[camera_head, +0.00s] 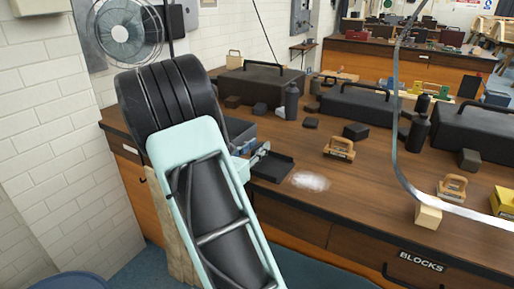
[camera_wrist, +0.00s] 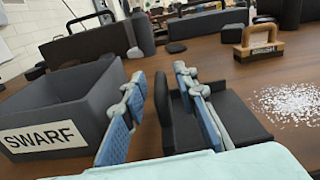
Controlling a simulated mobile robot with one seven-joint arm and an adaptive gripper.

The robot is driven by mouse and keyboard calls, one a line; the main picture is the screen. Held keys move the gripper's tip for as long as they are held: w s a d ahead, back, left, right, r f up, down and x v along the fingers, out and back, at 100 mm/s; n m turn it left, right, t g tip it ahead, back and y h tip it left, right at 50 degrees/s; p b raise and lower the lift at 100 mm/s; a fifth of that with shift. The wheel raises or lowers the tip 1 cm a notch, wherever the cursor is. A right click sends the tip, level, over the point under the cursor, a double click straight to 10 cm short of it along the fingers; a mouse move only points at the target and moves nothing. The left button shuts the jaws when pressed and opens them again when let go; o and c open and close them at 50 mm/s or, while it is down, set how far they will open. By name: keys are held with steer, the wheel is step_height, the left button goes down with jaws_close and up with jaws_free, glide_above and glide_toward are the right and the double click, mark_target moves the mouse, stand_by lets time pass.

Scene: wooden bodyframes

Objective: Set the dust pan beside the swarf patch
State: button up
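The dust pan (camera_head: 271,168) is a flat black tray on the brown bench, just left of the swarf patch; it also shows in the wrist view (camera_wrist: 240,118). The swarf patch (camera_head: 309,181) is a pale, speckled spot, seen at the right of the wrist view (camera_wrist: 289,103), with a strip of bare bench between it and the pan. My gripper (camera_wrist: 158,76) has its blue fingers apart, one on each side of the pan's left edge. A gap shows between the left finger and that edge. In the head view my gripper (camera_head: 257,157) is small and partly hidden.
A dark open bin labelled SWARF (camera_wrist: 62,108) stands close left of my gripper. A wooden-handled block (camera_head: 339,149) sits behind the patch. Black cases (camera_head: 262,84), bottles (camera_head: 292,100) and small dark blocks crowd the back.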

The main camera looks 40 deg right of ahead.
steer(key=shift+r, duration=0.2)
steer(key=v, duration=1.2)
steer(key=shift+p, duration=0.4)
